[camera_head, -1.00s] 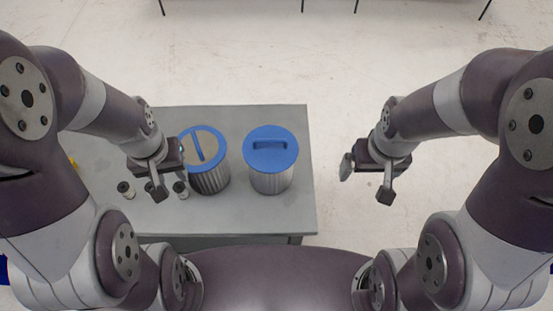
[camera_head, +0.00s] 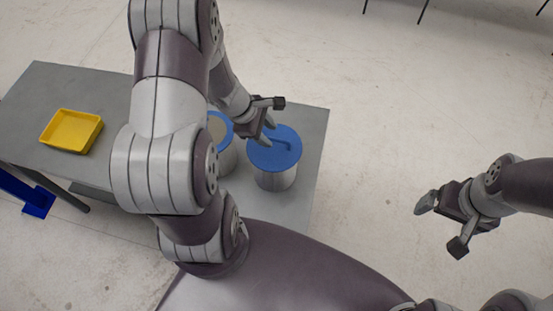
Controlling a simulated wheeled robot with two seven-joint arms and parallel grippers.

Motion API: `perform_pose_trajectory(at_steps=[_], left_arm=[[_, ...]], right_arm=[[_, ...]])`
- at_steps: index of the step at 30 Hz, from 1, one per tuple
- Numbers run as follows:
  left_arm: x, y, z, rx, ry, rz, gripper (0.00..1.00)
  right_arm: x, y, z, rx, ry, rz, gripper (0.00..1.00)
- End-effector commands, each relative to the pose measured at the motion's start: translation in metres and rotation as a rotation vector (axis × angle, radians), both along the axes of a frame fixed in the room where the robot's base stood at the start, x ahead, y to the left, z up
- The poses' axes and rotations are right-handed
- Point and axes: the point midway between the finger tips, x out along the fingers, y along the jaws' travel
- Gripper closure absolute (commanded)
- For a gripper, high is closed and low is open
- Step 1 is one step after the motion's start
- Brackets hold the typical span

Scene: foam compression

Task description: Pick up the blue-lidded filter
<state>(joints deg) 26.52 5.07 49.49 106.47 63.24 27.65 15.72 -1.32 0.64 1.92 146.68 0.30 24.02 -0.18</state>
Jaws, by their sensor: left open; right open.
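The blue-lidded filter (camera_head: 274,172) stands upright on the grey table, with a handle across its solid blue lid and a pale ribbed body. A second container with a blue rim (camera_head: 226,131) and a beige top stands to its left, partly hidden by my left arm. My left gripper (camera_head: 268,132) is open, at the upper left edge of the blue lid, its fingers pointing toward the lid. Whether it touches the lid I cannot tell. My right gripper (camera_head: 423,203) is open and empty, out over the floor to the right of the table.
A yellow tray (camera_head: 72,131) lies on the left part of the grey table (camera_head: 312,125). A blue object (camera_head: 38,200) is on the floor at the left. My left arm covers the table's middle. The floor right of the table is clear.

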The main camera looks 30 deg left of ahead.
Motion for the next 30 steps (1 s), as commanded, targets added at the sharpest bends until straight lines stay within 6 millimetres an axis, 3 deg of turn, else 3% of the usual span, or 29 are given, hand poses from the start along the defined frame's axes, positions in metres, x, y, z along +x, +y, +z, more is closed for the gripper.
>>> perform_pose_trajectory(at_steps=[6, 14, 17, 18, 19, 30], left_arm=[[0.014, -0.006, -0.035, -0.001, 0.004, -0.001, 0.57], [0.017, -0.008, -0.042, 0.001, 0.0, -0.001, 0.57], [0.016, -0.008, -0.042, 0.001, 0.001, -0.001, 0.83], [0.016, -0.008, -0.042, 0.001, 0.001, -0.001, 0.96], [0.016, -0.008, -0.042, 0.001, 0.001, -0.001, 1.0], [0.017, -0.008, -0.04, 0.002, -0.001, -0.001, 1.0]], right_arm=[[0.0, 0.0, 0.01, 0.0, -0.001, 0.0, 0.04], [0.0, 0.0, 0.01, 0.0, -0.001, 0.0, 0.04], [0.0, 0.0, 0.01, 0.0, -0.001, 0.0, 0.04], [0.0, 0.0, 0.01, 0.0, -0.001, 0.0, 0.04], [0.0, 0.0, 0.01, 0.0, -0.001, 0.0, 0.04], [0.0, 0.0, 0.01, 0.0, -0.001, 0.0, 0.04]])
